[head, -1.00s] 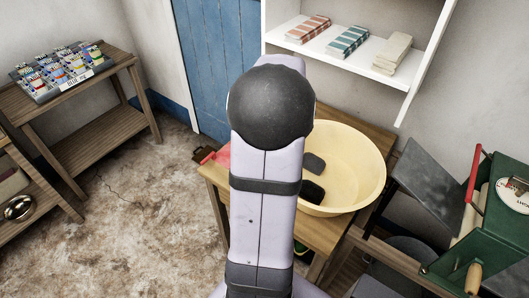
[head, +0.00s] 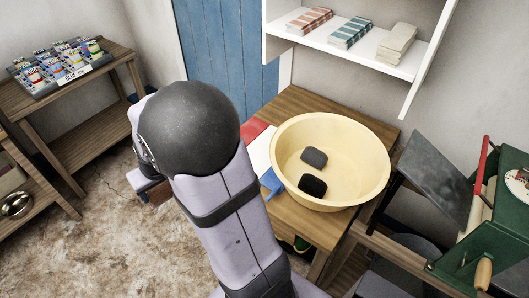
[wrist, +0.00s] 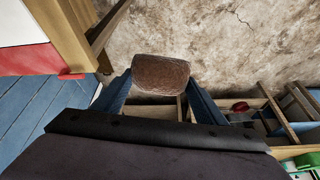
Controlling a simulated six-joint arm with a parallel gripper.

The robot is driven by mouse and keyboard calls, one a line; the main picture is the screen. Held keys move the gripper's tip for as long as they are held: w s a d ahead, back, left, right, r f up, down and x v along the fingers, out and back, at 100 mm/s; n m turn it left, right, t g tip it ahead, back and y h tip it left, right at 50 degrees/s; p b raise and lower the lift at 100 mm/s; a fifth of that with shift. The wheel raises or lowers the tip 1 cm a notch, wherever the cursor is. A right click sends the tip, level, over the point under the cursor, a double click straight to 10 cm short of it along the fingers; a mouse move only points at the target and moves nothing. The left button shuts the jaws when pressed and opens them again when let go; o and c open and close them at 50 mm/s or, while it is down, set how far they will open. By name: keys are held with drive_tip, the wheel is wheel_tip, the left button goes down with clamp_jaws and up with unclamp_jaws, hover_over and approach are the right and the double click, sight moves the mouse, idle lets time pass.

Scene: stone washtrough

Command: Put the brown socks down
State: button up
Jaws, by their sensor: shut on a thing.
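The brown socks (wrist: 161,74) are a rolled, textured brown bundle in the wrist view. My gripper (wrist: 160,84) is shut on them, with a blue finger at each side. In the head view the brown socks (head: 157,193) show partly below my wrist, left of the wooden table (head: 290,103), and the gripper is mostly hidden by my arm. In the wrist view bare floor lies behind the bundle.
A cream basin (head: 345,130) on the table holds a grey bundle (head: 313,157) and a black bundle (head: 312,186). A red, white and blue mat (head: 262,150) lies left of it. A wooden rack (head: 90,130) stands at left. A white shelf (head: 385,60) hangs behind.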

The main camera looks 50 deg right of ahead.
drive_tip(key=a+f+n, duration=0.2)
drive_tip(key=a, duration=0.6)
drive_tip(key=shift+y, duration=0.3)
drive_tip(key=d, duration=0.3)
drive_tip(key=w+d+r, duration=0.1)
drive_tip(key=d, duration=0.2)
drive_tip(key=w+d, duration=0.1)
drive_tip(key=d, duration=0.2)
drive_tip(key=shift+w+d+r, duration=0.1)
drive_tip(key=shift+d+r, duration=0.1)
drive_tip(key=shift+d, duration=0.05)
drive_tip(key=s+d+r+p, duration=0.1)
drive_tip(key=d, duration=1)
drive_tip(key=s+d+r, duration=0.1)
drive_tip(key=d+r, duration=0.1)
drive_tip(key=d, duration=0.9)
drive_tip(key=p, duration=0.3)
hover_over(255, 152)
drive_tip(key=shift+s+a+f, duration=0.1)
drive_tip(key=shift+f, duration=4.2)
